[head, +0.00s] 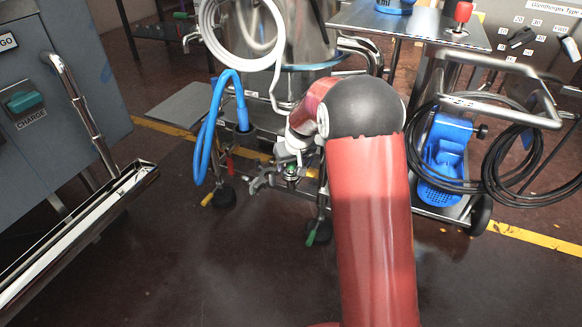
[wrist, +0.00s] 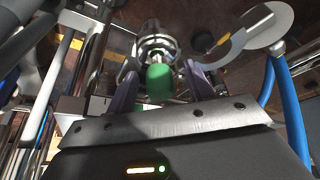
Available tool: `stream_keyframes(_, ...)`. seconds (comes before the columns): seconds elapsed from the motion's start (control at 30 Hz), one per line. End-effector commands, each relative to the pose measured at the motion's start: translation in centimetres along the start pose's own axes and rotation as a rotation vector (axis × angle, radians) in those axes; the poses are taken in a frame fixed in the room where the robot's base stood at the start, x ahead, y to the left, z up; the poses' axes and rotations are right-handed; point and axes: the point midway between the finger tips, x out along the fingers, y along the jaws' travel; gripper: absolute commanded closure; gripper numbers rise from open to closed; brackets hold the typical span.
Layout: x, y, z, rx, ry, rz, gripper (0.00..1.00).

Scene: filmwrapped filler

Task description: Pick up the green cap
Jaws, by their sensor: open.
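The green cap (wrist: 160,84) is a small rounded green piece at the end of a shiny metal fitting (wrist: 152,45) in the wrist view. My gripper (wrist: 160,74) is open, with one dark purplish finger to the left of the cap and one to the right. The cap appears between the fingers, with gaps at its sides; I cannot tell its exact depth between them. In the head view a small green spot (head: 291,169) shows on the metal fitting below my wrist, which is partly hidden by my red arm.
A steel vessel (head: 305,40) with a blue hose (head: 212,125) stands behind. A blue pump cart (head: 445,160) with black cables is at right. A grey cabinet (head: 60,90) and steel chute (head: 85,230) are at left. The front floor is clear.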

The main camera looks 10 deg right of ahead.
Motion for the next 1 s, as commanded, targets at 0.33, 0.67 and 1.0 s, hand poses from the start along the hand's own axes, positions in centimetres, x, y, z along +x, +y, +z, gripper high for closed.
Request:
stream_keyframes(0.33, -0.1, 0.0, 0.0, 0.000, 0.001, 0.000, 0.75)
stream_keyframes(0.67, -0.1, 0.0, -0.1, 0.000, 0.001, 0.000, 0.99)
stream_keyframes(1.0, -3.7, 0.0, -1.6, -0.001, 0.007, 0.002, 0.99)
